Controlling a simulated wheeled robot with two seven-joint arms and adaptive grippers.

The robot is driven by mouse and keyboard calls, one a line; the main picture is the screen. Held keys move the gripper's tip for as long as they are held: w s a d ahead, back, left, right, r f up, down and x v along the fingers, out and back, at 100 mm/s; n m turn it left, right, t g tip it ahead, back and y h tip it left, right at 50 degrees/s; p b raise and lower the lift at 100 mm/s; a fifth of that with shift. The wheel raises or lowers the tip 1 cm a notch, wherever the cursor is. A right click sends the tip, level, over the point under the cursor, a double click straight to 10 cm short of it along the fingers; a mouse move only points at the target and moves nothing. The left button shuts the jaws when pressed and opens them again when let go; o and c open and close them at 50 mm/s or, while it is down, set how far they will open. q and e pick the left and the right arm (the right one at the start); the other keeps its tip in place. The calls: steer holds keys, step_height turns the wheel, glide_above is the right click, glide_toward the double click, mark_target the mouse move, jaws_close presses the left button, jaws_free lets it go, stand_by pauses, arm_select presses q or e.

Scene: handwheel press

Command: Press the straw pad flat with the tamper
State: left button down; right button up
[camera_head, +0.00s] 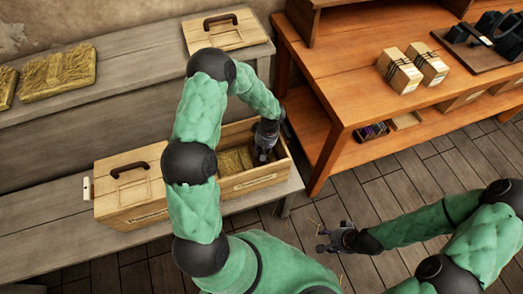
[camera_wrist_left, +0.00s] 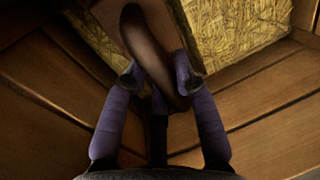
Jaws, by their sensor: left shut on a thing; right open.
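A straw pad (camera_head: 233,161) lies inside the open part of a wooden crate (camera_head: 250,183) on the bench. My left gripper (camera_head: 264,150) reaches down into the crate's right end. In the left wrist view, my left gripper (camera_wrist_left: 157,80) is shut on the dark brown curved handle of the tamper (camera_wrist_left: 148,50). Whether the board touches the straw is unclear. In the head view my gripper hides most of the tamper. My right gripper (camera_head: 335,238) is open and empty above the floor.
An orange table (camera_head: 345,85) with boxes (camera_head: 400,72) stands right. Floor between is open.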

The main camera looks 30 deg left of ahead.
arm_select(q)
steer(key=shift+s+d+f, duration=0.1)
steer(key=shift+s+f, duration=0.05)
steer(key=shift+s, duration=0.05)
steer(key=r+p, duration=0.1)
steer(key=r, duration=0.1)
steer(key=r+p, duration=0.1)
steer(key=r, duration=0.1)
steer(key=shift+w+r, duration=0.2)
steer(key=shift+r, duration=0.05)
step_height(320, 180, up, 17)
steer(key=p, duration=0.9)
steer(key=shift+f+p, duration=0.15)
steer(key=shift+p, duration=0.15)
